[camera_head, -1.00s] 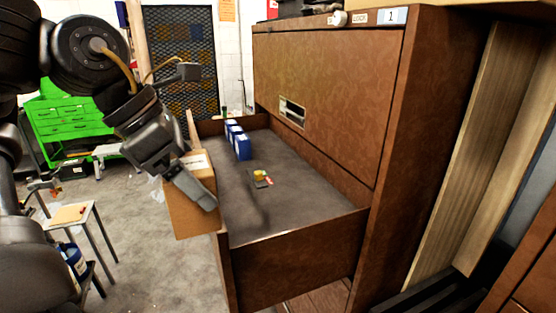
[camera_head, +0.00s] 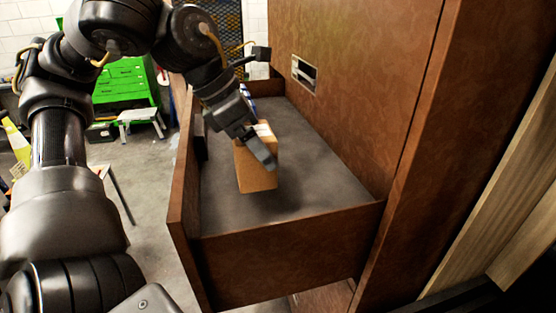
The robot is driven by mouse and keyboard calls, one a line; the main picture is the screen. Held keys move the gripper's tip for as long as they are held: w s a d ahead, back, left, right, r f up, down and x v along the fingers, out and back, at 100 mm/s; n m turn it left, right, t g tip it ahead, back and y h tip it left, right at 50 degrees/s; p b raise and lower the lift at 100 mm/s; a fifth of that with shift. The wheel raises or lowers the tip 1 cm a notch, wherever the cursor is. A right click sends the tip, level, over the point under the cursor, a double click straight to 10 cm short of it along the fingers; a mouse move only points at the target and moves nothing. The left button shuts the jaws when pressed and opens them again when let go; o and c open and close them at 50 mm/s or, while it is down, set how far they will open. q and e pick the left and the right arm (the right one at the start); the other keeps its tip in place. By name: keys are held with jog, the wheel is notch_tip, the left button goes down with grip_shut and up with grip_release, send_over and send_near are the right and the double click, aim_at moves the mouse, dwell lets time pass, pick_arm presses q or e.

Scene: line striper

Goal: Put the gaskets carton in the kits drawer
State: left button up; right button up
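The gaskets carton (camera_head: 257,170) is a brown cardboard box with a pale label on top. It is inside the outline of the open drawer (camera_head: 290,238), over its grey floor near the left wall. I cannot tell whether its base touches the floor. My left gripper (camera_head: 255,142) reaches in from the left and is shut on the carton from above, one finger showing across its near top. The other finger is hidden. My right gripper is not in view.
The brown cabinet front (camera_head: 350,70) rises on the right. Drawer floor in front and right of the carton is bare. A green tool chest (camera_head: 125,82) stands on the floor behind.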

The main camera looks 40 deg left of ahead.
pick_arm(q)
jog(key=w+f, duration=0.2)
jog(key=f, duration=0.1)
jog(key=w+a+f, duration=0.1)
jog(key=w+f, duration=0.1)
jog(key=f, duration=0.1)
jog(key=w+f, duration=0.3)
jog(key=shift+a+f, duration=0.2)
jog(key=shift+w+a+f, duration=0.1)
jog(key=shift+w+f, duration=0.05)
jog(key=shift+f, duration=0.25)
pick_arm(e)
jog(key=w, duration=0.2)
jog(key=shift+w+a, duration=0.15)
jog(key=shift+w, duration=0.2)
